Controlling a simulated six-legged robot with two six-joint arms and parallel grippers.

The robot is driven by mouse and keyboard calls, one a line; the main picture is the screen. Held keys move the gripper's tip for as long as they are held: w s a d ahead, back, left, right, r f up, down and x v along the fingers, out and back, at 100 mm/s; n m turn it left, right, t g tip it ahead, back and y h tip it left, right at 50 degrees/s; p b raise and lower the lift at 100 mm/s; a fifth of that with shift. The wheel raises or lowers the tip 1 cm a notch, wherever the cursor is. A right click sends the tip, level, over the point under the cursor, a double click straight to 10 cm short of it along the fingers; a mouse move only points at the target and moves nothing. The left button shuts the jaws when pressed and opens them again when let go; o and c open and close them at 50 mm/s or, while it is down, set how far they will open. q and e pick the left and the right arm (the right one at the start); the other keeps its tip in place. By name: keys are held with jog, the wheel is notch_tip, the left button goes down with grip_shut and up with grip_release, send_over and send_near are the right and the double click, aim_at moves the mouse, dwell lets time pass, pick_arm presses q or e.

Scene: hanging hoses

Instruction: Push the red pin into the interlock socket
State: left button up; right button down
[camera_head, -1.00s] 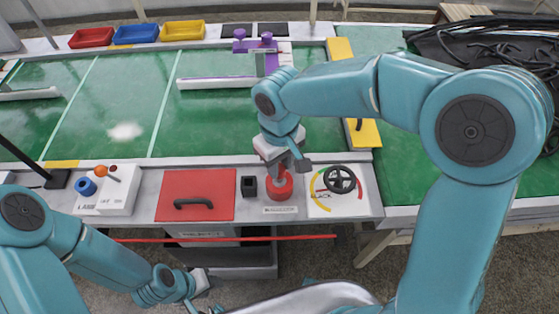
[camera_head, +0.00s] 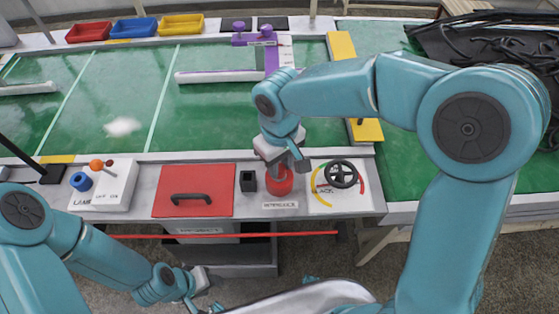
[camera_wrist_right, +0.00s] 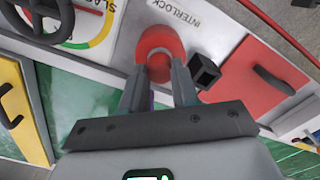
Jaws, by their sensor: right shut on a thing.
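The red pin (camera_head: 279,183) stands on the grey front ledge, just above the INTERLOCK label (camera_head: 280,205). My right gripper (camera_head: 284,160) is over it from above. In the right wrist view the red pin (camera_wrist_right: 160,42) has a wide round part and a narrower end between the fingertips of my right gripper (camera_wrist_right: 158,80), which is shut on it. A black square hollow block (camera_head: 248,181) stands beside it; it also shows in the wrist view (camera_wrist_right: 205,71). I cannot tell how deep the pin sits. My left gripper (camera_head: 201,280) is low, below the ledge; its fingers are unclear.
A red panel with a black handle (camera_head: 192,200) lies left of the block. A black handwheel (camera_head: 341,175) on a coloured dial is close on the right. A lamp box (camera_head: 117,185) is further left. A red bar (camera_head: 300,234) runs below the ledge.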

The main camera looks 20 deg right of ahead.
aim_at(280, 168)
jog(key=shift+f, duration=0.2)
jog(key=c, duration=0.8)
grip_release()
jog(key=shift+r, duration=0.1)
notch_tip(280, 168, up, 16)
jog(key=shift+r+p, duration=0.15)
jog(key=shift+p, duration=1.1)
